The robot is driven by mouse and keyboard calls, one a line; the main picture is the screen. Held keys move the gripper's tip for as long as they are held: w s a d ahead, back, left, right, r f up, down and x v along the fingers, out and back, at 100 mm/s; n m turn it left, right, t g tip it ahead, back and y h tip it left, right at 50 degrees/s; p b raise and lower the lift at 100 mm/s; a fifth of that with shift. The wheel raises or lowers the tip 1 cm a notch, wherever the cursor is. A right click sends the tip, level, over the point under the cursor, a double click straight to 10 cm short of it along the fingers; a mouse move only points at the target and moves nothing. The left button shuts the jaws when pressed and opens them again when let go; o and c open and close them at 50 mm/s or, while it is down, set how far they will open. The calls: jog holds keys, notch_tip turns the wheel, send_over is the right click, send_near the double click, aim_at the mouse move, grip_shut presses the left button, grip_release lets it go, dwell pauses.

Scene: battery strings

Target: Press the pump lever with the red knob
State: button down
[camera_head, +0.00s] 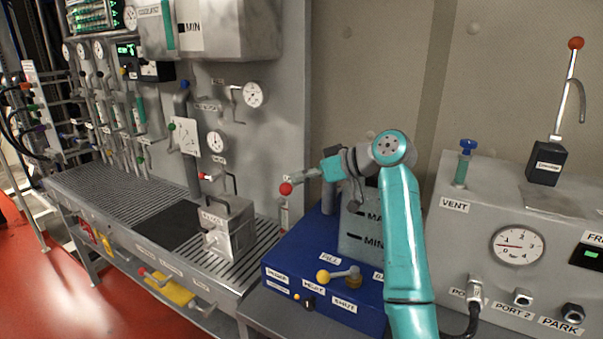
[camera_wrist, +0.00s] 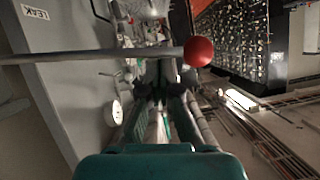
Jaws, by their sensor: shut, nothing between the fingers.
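The pump lever's red knob (camera_head: 286,188) is a ball on the end of a grey rod, left of my arm and above the blue pump unit (camera_head: 315,250). In the wrist view the red knob (camera_wrist: 198,51) is large and near, and its rod (camera_wrist: 95,56) runs in from the left edge. My gripper (camera_wrist: 158,97) is shut and empty. In that picture its dark fingers lie just below the rod, left of the knob; I cannot tell whether they touch it. In the head view my wrist hides part of the lever, and the fingertips are not clear.
A yellow-knobbed lever (camera_head: 338,275) is on the front of the blue unit. A tall lever with an orange-red ball (camera_head: 576,43) stands at the right on a grey cabinet with a gauge (camera_head: 517,245). A grey box (camera_head: 229,228) stands on the slatted bench to the left.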

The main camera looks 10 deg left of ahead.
jog(key=shift+s+f+n+t+h, duration=0.15)
jog(key=shift+f+n+t, duration=0.35)
jog(key=shift+f, duration=1.7)
jog(key=shift+f+n+t+h, duration=0.1)
jog(key=shift+f+n+t, duration=0.35)
jog(key=shift+f, duration=1.7)
jog(key=shift+s+f+n+t+h, duration=0.2)
jog(key=shift+f+n, duration=0.45)
jog(key=shift+f, duration=1.55)
jog(key=shift+w+f, duration=0.1)
jog(key=shift+w, duration=0.05)
notch_tip(320, 180, up, 5)
jog(key=s+a, duration=0.1)
jog(key=a, duration=0.1)
jog(key=v, duration=1)
jog(key=shift+s+d, duration=0.2)
jog(key=shift+d, duration=0.1)
jog(key=shift+f, duration=0.1)
